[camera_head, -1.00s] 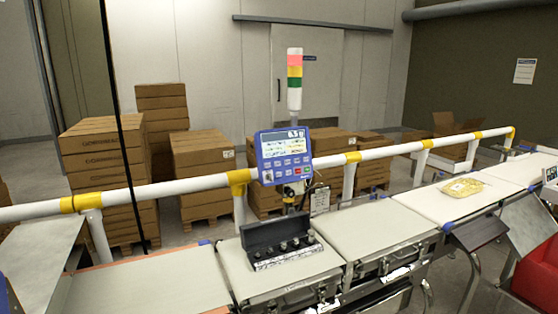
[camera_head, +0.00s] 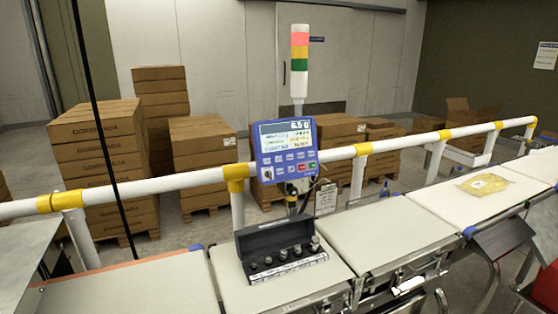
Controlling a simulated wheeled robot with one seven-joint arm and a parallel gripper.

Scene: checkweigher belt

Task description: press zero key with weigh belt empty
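The blue weigh indicator (camera_head: 286,152) is mounted above the white guard rail, with its keypad facing me. Its lit screen (camera_head: 286,128) seems to read 6.5 g at the top. Small keys (camera_head: 290,166) sit below, including a green and a red one; their labels are too small to read, so I cannot pick out the zero key. An open black case of metal weights (camera_head: 285,256) stands on the belt section below the indicator (camera_head: 232,296). My gripper is not in view.
A yellow-filled clear bag (camera_head: 484,185) lies on the right belt (camera_head: 440,205). The white rail (camera_head: 400,146) with yellow joints runs behind the belts. A signal tower (camera_head: 299,60) rises behind the indicator. Carton stacks (camera_head: 95,165) stand beyond the rail. The left belt (camera_head: 120,290) is bare.

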